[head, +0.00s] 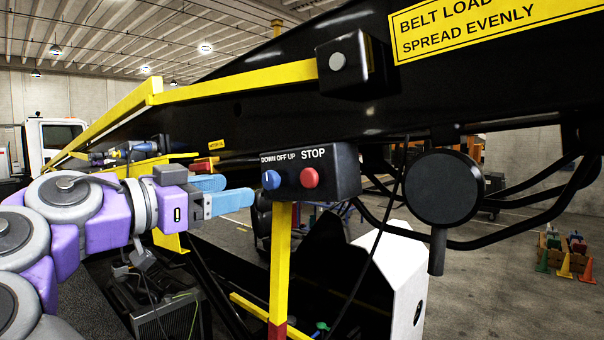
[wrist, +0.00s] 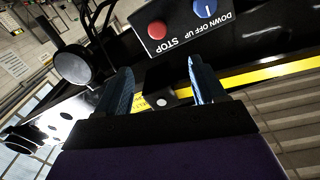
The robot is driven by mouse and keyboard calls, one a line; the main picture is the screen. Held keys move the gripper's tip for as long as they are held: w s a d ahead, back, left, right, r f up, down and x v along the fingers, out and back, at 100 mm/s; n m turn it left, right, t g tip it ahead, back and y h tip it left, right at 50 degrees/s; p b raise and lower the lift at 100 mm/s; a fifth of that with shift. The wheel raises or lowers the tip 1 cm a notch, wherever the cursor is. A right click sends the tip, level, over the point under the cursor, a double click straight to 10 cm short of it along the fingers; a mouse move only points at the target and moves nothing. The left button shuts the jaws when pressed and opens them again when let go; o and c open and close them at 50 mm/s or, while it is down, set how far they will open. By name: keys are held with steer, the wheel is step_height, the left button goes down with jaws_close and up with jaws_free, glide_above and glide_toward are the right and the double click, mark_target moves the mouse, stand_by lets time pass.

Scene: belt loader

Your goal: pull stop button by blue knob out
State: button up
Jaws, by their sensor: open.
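The red stop button (head: 310,178) sits on the front of a black control box (head: 345,172), under the word STOP. The blue knob (head: 271,180) is just left of it, under DOWN OFF UP. In the wrist view, which is turned over, the red button (wrist: 157,30) and blue knob (wrist: 204,8) show at the top, beyond the fingers. My gripper (head: 232,191) has blue fingers and is open and empty. In the head view its fingertips are left of the blue knob, seemingly apart from it. In the wrist view my gripper (wrist: 160,75) has nothing between its fingers.
A yellow post (head: 281,250) stands below the box. The black loader beam (head: 240,105) with a yellow rail (head: 235,80) runs above. A black round disc (head: 443,188) hangs to the right. A thin black cable hangs right of the box. Small cones (head: 565,265) stand far right.

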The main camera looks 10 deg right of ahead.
mark_target(306, 178)
steer(key=x, duration=1.7)
steer(key=shift+d, duration=0.25)
jaws_close()
